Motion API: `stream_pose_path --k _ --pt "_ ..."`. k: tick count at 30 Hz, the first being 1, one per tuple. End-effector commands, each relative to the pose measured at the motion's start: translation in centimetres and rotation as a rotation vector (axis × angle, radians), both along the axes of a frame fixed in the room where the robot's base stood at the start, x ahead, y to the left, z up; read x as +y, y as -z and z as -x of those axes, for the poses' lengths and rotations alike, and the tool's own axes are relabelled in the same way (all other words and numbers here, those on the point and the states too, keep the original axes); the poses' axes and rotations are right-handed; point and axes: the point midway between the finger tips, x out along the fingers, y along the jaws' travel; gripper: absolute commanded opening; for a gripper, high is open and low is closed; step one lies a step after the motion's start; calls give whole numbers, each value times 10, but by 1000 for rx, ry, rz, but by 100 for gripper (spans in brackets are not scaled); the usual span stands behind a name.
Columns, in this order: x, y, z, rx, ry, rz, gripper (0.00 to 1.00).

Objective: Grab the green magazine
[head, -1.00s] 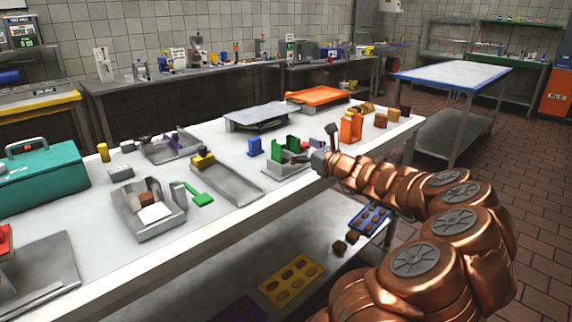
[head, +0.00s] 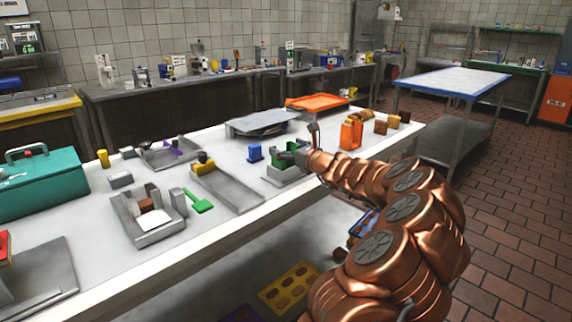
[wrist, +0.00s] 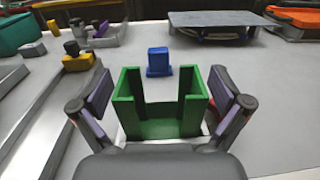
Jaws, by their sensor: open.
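The green magazine (wrist: 160,128) is an upright, open-fronted holder with two tall side walls, standing on a grey base on the white table. In the wrist view it sits between the two spread fingers of my gripper (wrist: 159,95). Gaps show between the upper finger pads and its walls, so it is not clamped. In the head view the magazine (head: 283,164) is partly hidden behind my gripper (head: 290,155), which reaches in from the right at about its height. The lower part of the magazine is hidden by the gripper body in the wrist view.
A blue block (wrist: 158,62) stands just behind the magazine. An orange holder (head: 351,134) stands to its right with brown pieces beyond. A grey tray with a yellow part (head: 203,164) lies to the left. A grey flat platform (head: 262,122) is at the back.

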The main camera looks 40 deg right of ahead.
Motion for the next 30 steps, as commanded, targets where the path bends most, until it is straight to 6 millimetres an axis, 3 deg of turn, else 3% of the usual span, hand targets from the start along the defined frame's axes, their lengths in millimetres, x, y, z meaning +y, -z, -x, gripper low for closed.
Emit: stream_pose_path --k 7,30 --pt "0 0 -1 0 0 0 100" --pt "0 -1 -1 -1 1 1 22"
